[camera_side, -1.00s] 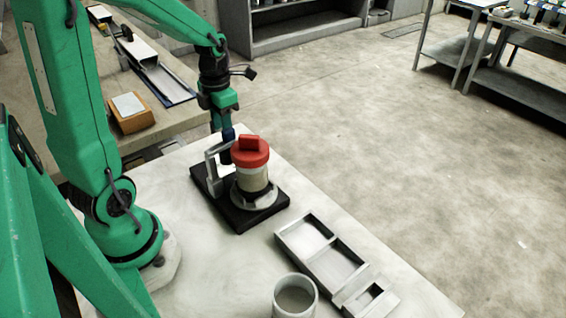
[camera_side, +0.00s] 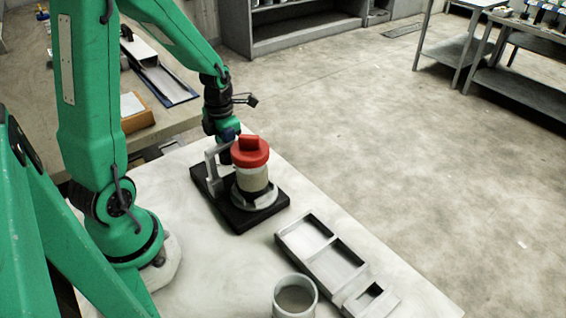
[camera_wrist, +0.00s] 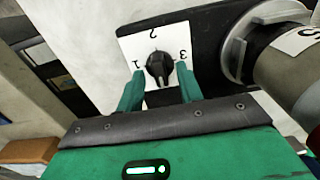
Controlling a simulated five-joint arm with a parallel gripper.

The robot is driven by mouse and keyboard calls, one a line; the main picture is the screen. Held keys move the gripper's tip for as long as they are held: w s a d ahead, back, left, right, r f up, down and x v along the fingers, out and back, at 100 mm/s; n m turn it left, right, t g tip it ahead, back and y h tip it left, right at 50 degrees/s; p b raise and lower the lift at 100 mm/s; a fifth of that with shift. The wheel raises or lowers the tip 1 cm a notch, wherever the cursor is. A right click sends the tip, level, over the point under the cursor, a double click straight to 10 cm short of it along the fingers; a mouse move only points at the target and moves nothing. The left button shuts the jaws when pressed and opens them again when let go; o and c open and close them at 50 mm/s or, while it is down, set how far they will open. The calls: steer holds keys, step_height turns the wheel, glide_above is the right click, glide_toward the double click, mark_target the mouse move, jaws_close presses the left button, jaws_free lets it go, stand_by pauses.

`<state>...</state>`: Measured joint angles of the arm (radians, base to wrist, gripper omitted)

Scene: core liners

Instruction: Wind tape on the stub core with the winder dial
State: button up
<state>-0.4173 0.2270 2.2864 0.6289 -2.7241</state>
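The winder has a black base (camera_side: 236,216) on the white table, with a grey bracket at its left. A beige core (camera_side: 252,180) with a red cap (camera_side: 250,153) stands upright on it; part of the core shows at the right in the wrist view (camera_wrist: 292,78). The black winder dial (camera_wrist: 159,68) sits on a white plate marked 1, 2 and 3. My gripper (camera_wrist: 159,72) is open, with one green finger on each side of the dial. I cannot tell whether the fingers touch it. In the side view the fingertips are hidden behind the winder.
A grey divided tray (camera_side: 318,264) lies to the right of the winder. An open grey cup (camera_side: 295,299) stands at the table's front. A side bench with a tan box (camera_side: 137,120) stands behind my arm. Open floor is at the right.

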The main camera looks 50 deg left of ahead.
steer(key=shift+f, duration=0.25)
jaws_close()
steer(key=shift+m, duration=0.4)
steer(key=m, duration=1.3)
stand_by(0.3)
stand_by(0.4)
